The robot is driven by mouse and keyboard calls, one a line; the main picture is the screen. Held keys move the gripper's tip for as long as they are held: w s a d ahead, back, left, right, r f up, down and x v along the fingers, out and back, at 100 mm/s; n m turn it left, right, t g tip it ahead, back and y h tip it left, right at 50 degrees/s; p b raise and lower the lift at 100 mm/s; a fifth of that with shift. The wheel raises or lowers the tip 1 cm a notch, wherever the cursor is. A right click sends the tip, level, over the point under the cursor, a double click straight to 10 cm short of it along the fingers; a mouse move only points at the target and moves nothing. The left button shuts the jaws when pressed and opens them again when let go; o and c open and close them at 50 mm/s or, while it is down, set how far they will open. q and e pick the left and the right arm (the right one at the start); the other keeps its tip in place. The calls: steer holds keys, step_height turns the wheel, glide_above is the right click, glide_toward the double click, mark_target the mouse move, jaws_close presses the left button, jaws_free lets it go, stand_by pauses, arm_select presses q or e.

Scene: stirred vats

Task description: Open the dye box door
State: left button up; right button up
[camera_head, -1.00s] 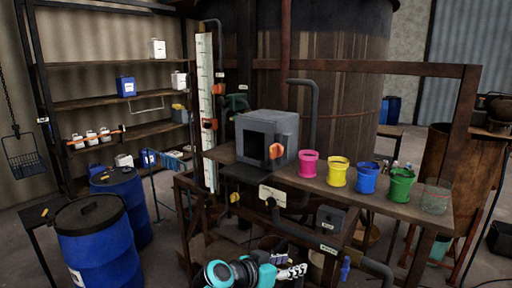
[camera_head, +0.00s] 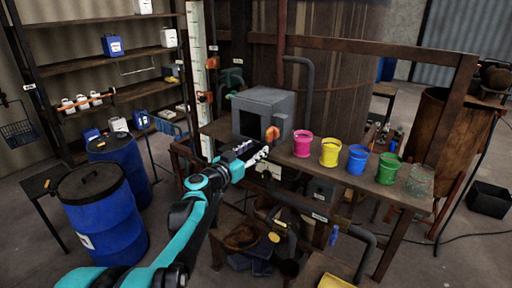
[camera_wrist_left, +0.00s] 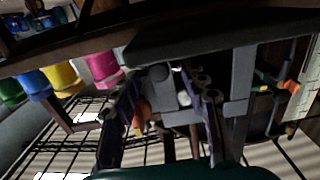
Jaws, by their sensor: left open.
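The dye box (camera_head: 284,107) is a grey cube on the wooden bench, left of the coloured pots. Its front has a dark square; I cannot tell whether this is a window or an opening. An orange handle (camera_head: 272,134) is at the right side of the front. My left gripper (camera_head: 262,153) is open, just below and in front of the box, close to the handle. In the left wrist view, which is upside down, the handle (camera_wrist_left: 141,114) shows between the spread fingers, near one of them; contact cannot be told. My right gripper is not in view.
Pink (camera_head: 302,144), yellow (camera_head: 330,152), blue (camera_head: 356,160) and green (camera_head: 387,168) pots and a glass jar (camera_head: 419,181) line the bench right of the box. Blue barrels (camera_head: 100,217) stand at left. Pipes run below the bench.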

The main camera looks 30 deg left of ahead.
arm_select(q)
steer(key=shift+w+d, duration=0.15)
steer(key=shift+w, duration=0.3)
jaws_close()
